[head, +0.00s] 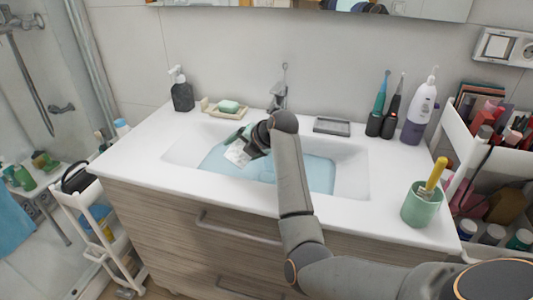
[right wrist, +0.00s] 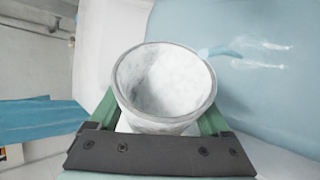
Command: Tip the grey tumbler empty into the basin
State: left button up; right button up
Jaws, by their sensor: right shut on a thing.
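The grey tumbler (right wrist: 165,118) is between the green fingers of my right gripper (right wrist: 161,106) in the right wrist view. Its round mouth faces the camera, and its pale, mottled inside shows no clear liquid. In the head view my right gripper (head: 247,143) is over the left half of the basin, shut on the tumbler (head: 236,154), which looks tilted there and is partly hidden by the wrist. The white basin (head: 353,178) holds pale blue water (head: 315,174). A bluish streak beside the tumbler's rim may be water or a reflection. My left gripper is not in view.
A tap (head: 279,97) stands behind the basin. A soap dish (head: 211,108) and dark dispenser (head: 182,92) are at the back left. Toothbrushes (head: 380,105) and a lotion bottle (head: 419,112) stand at the back right. A green cup (head: 421,207) is at the front right.

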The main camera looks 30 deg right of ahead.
jog(key=shift+a+f+y, duration=0.1)
jog(key=shift+f+y, duration=0.05)
jog(key=shift+y, duration=0.15)
dwell(0.4)
jog(key=shift+f+m+y+b, duration=0.2)
jog(key=shift+m+y+b, duration=0.2)
jog(key=shift+f+m+y, duration=0.3)
jog(key=shift+y, duration=0.2)
dwell(0.7)
jog(key=shift+d+r+y, duration=0.25)
jog(key=shift+d+y, duration=0.05)
jog(key=shift+d, duration=0.1)
dwell(0.3)
jog(key=shift+w+d+r+m+y, duration=0.15)
jog(key=shift+d+r+m+y, duration=0.1)
jog(key=shift+d+m+y, duration=0.15)
dwell(0.4)
jog(key=shift+r+m+g+y, duration=0.3)
jog(key=shift+m+y, duration=0.1)
jog(key=shift+y, duration=0.2)
dwell(0.4)
jog(key=shift+d+r+y+b, duration=0.15)
jog(key=shift+r+y+b, duration=0.05)
jog(key=shift+y+b, duration=0.1)
jog(key=shift+m, duration=0.3)
